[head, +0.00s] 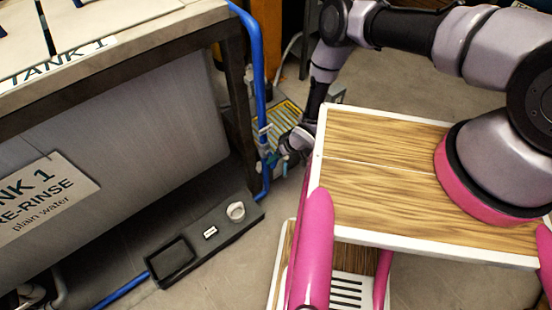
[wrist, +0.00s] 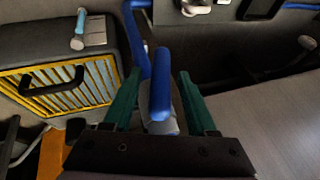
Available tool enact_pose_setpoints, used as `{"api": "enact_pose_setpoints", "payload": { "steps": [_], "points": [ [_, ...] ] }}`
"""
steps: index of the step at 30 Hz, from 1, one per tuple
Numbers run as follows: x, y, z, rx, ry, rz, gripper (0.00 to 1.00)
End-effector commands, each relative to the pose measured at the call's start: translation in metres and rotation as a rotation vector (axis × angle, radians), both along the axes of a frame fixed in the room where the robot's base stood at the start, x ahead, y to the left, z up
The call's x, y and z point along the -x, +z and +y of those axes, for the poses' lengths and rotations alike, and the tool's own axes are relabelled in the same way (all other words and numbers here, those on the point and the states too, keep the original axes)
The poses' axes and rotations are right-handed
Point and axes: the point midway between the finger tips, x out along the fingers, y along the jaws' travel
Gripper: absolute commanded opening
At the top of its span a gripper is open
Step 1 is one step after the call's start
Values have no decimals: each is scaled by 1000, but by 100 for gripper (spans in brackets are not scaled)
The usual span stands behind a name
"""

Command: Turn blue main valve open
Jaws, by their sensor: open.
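The blue valve handle (wrist: 161,88) stands lengthwise between the two green fingers of my gripper (wrist: 158,75) in the wrist view. The fingers are open, with a gap visible on each side of the handle. A grey valve body (wrist: 160,126) shows at the handle's near end. The blue pipe (wrist: 138,40) runs behind it. In the head view the blue pipe (head: 258,80) drops along the tank bench's right leg. My gripper (head: 287,149) is low beside this pipe, and the handle is too small there to make out clearly.
A dark case with a yellow grille (wrist: 62,84) stands left in the wrist view, a light-blue-handled tool (wrist: 79,28) on top. In the head view, a black floor tray (head: 190,246) holds a white round item (head: 236,211) beneath tank 1 (head: 140,120).

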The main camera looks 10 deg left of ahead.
Motion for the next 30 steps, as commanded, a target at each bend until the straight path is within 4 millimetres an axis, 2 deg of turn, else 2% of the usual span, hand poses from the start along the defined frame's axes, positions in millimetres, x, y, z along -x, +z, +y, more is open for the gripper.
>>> {"api": "enact_pose_setpoints", "payload": {
  "steps": [5, 9, 10, 19, 30],
  "points": [
    [0, 0, 0, 0, 0, 0, 57],
    [0, 0, 0, 0, 0, 0, 4],
    [0, 0, 0, 1, 0, 1, 0],
    [3, 0, 1, 28, 5, -30, 0],
    [5, 0, 2, 171, 9, -197, 0]
  ]
}}
